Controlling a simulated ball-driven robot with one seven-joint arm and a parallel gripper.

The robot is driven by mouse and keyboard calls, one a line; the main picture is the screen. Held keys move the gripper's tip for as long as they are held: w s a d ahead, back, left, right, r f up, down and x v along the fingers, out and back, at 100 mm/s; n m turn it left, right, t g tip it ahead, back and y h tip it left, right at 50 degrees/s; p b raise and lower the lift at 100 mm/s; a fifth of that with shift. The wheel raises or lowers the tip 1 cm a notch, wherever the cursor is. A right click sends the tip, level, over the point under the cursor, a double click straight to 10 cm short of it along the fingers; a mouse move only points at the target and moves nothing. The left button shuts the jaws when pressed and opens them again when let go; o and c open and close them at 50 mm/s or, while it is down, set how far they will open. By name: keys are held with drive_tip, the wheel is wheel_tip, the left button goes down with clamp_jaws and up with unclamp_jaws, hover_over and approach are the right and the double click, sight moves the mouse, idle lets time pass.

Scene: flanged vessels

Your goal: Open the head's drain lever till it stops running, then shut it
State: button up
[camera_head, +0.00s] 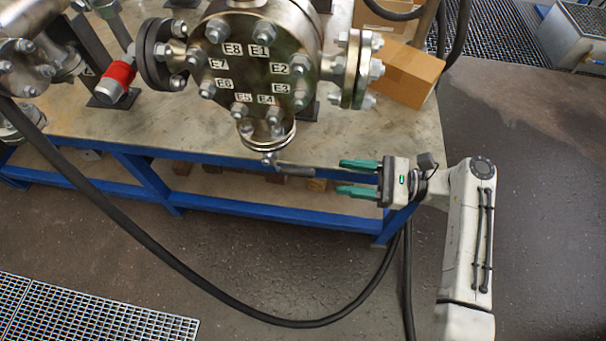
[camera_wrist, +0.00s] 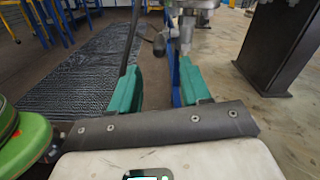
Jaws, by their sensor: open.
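The round metal head (camera_head: 255,65) carries bolts and labels E1 to E8. Its drain valve (camera_head: 268,150) hangs at the bottom, over the bench's front edge. The grey drain lever (camera_head: 296,170) sticks out to the right from the valve, nearly level. In the wrist view the dark lever end (camera_wrist: 158,43) shows ahead, between the lines of the fingers, beside the valve (camera_wrist: 186,32). I see no clear stream under the valve.
The bench (camera_head: 330,133) has a blue frame. A side flange (camera_head: 358,68) and a cardboard box (camera_head: 405,74) stand above and right of my gripper. A black hose (camera_head: 190,280) loops in front. A floor grating (camera_head: 90,310) lies front left.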

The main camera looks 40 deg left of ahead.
sight(302, 170)
drive_tip(key=x, duration=1)
drive_tip(key=shift+s, duration=0.15)
clamp_jaws()
idle(0.4)
